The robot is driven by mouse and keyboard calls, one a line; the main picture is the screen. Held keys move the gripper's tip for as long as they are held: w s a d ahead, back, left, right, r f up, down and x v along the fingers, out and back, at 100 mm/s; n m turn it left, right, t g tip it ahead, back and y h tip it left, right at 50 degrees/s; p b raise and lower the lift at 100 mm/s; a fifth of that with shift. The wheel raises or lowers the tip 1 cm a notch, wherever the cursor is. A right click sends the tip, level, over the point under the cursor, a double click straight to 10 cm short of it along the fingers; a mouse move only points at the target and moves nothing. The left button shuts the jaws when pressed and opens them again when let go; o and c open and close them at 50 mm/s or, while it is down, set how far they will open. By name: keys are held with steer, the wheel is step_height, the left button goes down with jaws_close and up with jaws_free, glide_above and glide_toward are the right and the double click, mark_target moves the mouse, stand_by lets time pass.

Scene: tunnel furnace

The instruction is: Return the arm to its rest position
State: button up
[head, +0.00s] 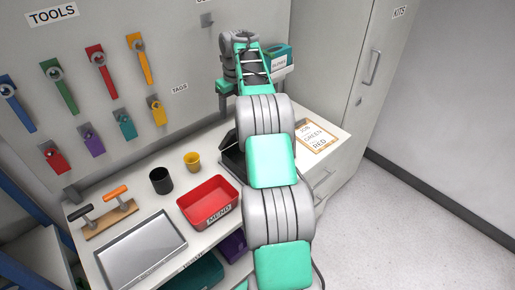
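My arm stretches from the bottom of the head view up over the right part of the workbench. Its far end, where my gripper (224,98) seems to be, is near the tool panel, left of a teal box with a white label (279,56). The arm's own links cover much of that end. The fingertips do not show clearly, so I cannot tell whether they are open or hold anything.
The workbench (149,212) holds a red MEND bin (209,202), black cup (161,180), yellow cup (192,161), metal tray (141,250), two-handled wooden rack (111,218) and clipboard (318,137). Tools and tags hang on the panel (120,22). The floor at right (400,225) is clear.

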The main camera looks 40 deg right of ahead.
steer(key=s+a+r+n+b, duration=0.1)
steer(key=s+a+r+n, duration=0.15)
steer(key=a+n, duration=0.35)
steer(key=s+a+r+n+t+b, duration=0.1)
steer(key=s+a+r+n, duration=0.1)
steer(key=s+a+n, duration=0.4)
steer(key=s+a+r+n+b, duration=0.1)
steer(key=a+r+n, duration=0.2)
steer(key=a+n, duration=0.3)
steer(key=s+a+f+n, duration=0.3)
steer(key=s+n, duration=0.2)
steer(key=s, duration=0.1)
steer(key=s+a+f+n+t+b, duration=0.1)
steer(key=s+a+f+n, duration=0.1)
steer(key=s+a+n, duration=0.2)
steer(key=s+a+f+n+t, duration=0.1)
steer(key=s+a+f+n, duration=0.2)
steer(key=s+n, duration=0.5)
steer(key=shift+s+a+f, duration=0.25)
steer(key=shift+a+f, duration=0.05)
steer(key=shift+a, duration=0.3)
steer(key=shift+c, duration=0.2)
